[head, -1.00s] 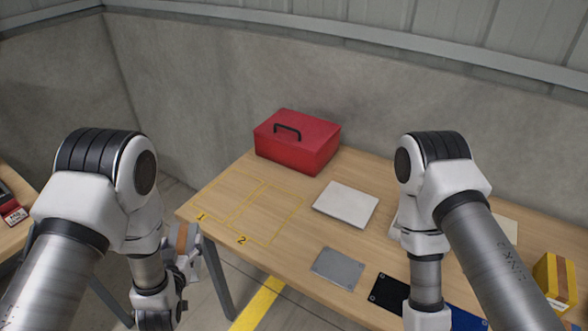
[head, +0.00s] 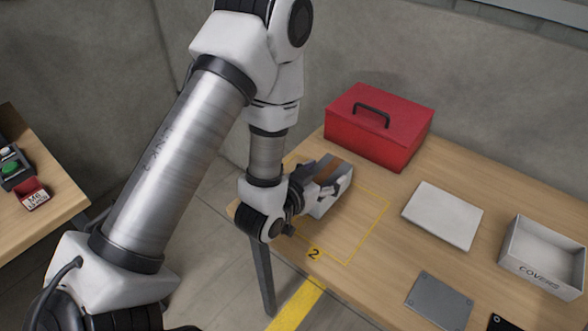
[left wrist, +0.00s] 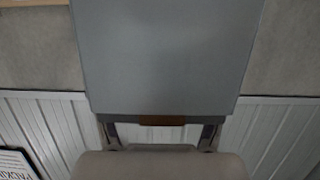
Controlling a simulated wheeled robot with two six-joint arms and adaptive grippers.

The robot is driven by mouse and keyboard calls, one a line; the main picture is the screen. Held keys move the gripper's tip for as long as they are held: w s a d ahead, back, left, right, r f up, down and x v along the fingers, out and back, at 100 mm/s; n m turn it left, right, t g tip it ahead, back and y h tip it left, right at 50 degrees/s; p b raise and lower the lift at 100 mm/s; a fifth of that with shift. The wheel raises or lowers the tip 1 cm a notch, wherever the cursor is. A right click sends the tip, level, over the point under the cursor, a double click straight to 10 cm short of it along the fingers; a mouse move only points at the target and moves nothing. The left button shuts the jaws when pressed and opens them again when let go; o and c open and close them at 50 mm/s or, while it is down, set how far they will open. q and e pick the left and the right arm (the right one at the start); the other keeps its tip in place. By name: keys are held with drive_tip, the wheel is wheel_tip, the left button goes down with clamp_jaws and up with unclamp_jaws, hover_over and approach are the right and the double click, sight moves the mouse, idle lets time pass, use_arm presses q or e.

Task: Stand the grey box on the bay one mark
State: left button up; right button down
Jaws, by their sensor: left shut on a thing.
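The grey box (head: 335,188), with a brown band on top, is in the grasp of my left gripper (head: 312,190) over the left end of the table. Its plain grey face (left wrist: 165,60) fills the upper middle of the left wrist view, with a finger at each lower side. The box looks roughly upright; I cannot tell whether it touches the table. The bay one mark is mostly hidden behind my arm and the box, and its number is not visible. The bay two outline (head: 365,233) shows just right of the box. My right gripper is out of view.
A red toolbox (head: 378,126) stands behind the bays. A white panel (head: 442,215), a grey plate (head: 438,300) and an open bin marked COVERS (head: 512,252) lie to the right. Bay two is largely clear. Another table (head: 45,225) is at the left.

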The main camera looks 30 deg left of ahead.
use_arm(q)
drive_tip(key=a+f+p, duration=0.1)
drive_tip(key=a, duration=0.2)
drive_tip(key=w+a+f+p, duration=0.1)
drive_tip(key=a, duration=0.2)
drive_tip(key=w+a+f+p, duration=0.1)
drive_tip(key=a+f, duration=0.1)
drive_tip(key=a, duration=0.1)
drive_tip(key=shift+w+a+f, duration=0.1)
drive_tip(key=shift+w+a, duration=0.05)
drive_tip(key=shift+a, duration=0.2)
drive_tip(key=shift+w+f, duration=0.1)
drive_tip(key=shift+f, duration=0.15)
drive_tip(key=o, duration=1.7)
drive_tip(key=p+v, duration=0.3)
drive_tip(key=v, duration=0.9)
